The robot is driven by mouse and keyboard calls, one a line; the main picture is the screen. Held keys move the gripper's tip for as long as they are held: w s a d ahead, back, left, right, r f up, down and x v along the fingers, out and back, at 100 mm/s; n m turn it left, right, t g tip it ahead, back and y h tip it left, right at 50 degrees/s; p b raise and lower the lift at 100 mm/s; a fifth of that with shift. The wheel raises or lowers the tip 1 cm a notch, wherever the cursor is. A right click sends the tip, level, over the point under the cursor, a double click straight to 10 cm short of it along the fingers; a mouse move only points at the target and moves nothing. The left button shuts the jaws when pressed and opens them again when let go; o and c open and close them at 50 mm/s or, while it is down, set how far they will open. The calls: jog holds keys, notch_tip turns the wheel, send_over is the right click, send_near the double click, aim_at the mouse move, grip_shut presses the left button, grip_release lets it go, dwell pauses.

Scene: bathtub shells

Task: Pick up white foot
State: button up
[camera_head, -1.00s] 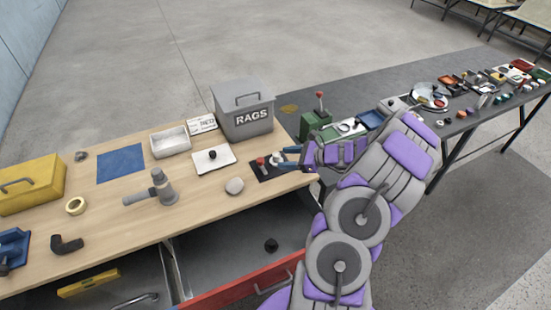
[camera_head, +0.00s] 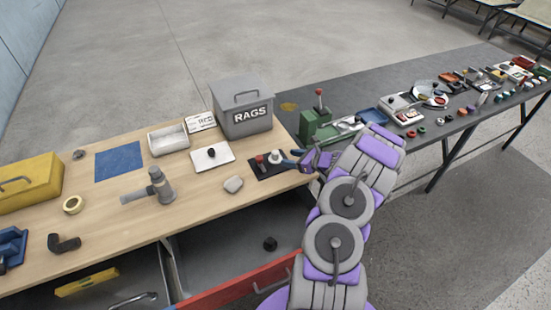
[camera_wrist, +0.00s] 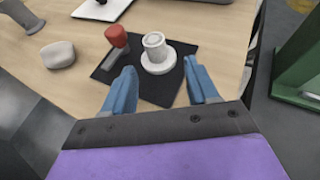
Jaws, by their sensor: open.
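The white foot (camera_wrist: 157,53) is a round flanged piece with a short upright stub. It stands on a black mat (camera_wrist: 150,88) near the right end of the wooden bench. The white foot also shows in the head view (camera_head: 275,157), just beyond my fingertips. My gripper (camera_wrist: 162,85) is open and empty, with its two blue fingers spread at the near side of the mat. The white foot lies ahead of the gap between them, apart from both. In the head view my gripper (camera_head: 290,160) reaches in from the right.
A red-topped piece (camera_wrist: 115,38) stands on the mat left of the white foot. A pale rounded stone-like lump (camera_wrist: 58,54) lies further left. A grey RAGS bin (camera_head: 243,108) stands behind the mat. A green-based lever device (camera_head: 317,122) stands to the right on the dark table.

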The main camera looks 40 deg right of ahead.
aim_at(279, 159)
jog(key=shift+w+f, duration=0.3)
jog(key=shift+w, duration=0.2)
jog(key=x, duration=0.2)
jog(key=a+x, duration=0.1)
jog(key=x, duration=0.1)
jog(key=shift+r+b, duration=0.15)
jog(key=shift+b, duration=0.2)
jog(key=shift+w+a, duration=0.1)
jog(key=shift+w, duration=0.45)
jog(key=shift+d, duration=0.25)
jog(key=shift+a, duration=0.15)
jog(key=c, duration=0.7)
